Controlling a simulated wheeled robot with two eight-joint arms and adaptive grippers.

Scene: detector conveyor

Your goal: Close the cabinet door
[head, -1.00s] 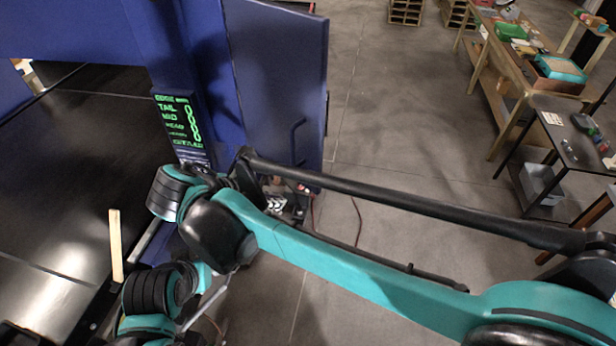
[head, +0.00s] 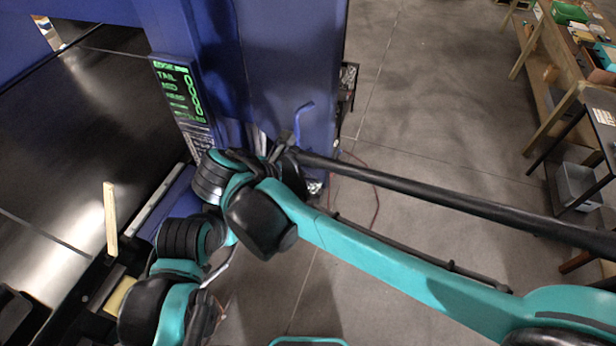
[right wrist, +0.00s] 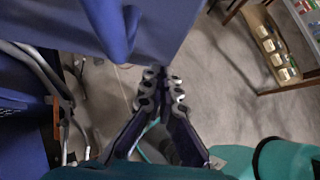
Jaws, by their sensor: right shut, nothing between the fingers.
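The blue cabinet door (head: 290,70) stands open beside the blue post with the green-lettered display (head: 180,92). Its blue bar handle (head: 304,116) is on the face towards the right. In the right wrist view, the door panel (right wrist: 175,25) fills the top and the handle (right wrist: 117,28) hangs close ahead and left of my right gripper (right wrist: 160,85). That gripper is shut and empty, just below the door's lower edge in the picture; contact cannot be told. My left gripper is not seen.
A dark conveyor (head: 60,140) runs along the left. Pale hoses (right wrist: 45,70) show left of the door in the wrist view. A wooden workbench (head: 545,60) and a dark cart (head: 590,125) stand at the right. The grey floor (head: 430,110) between is mostly clear.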

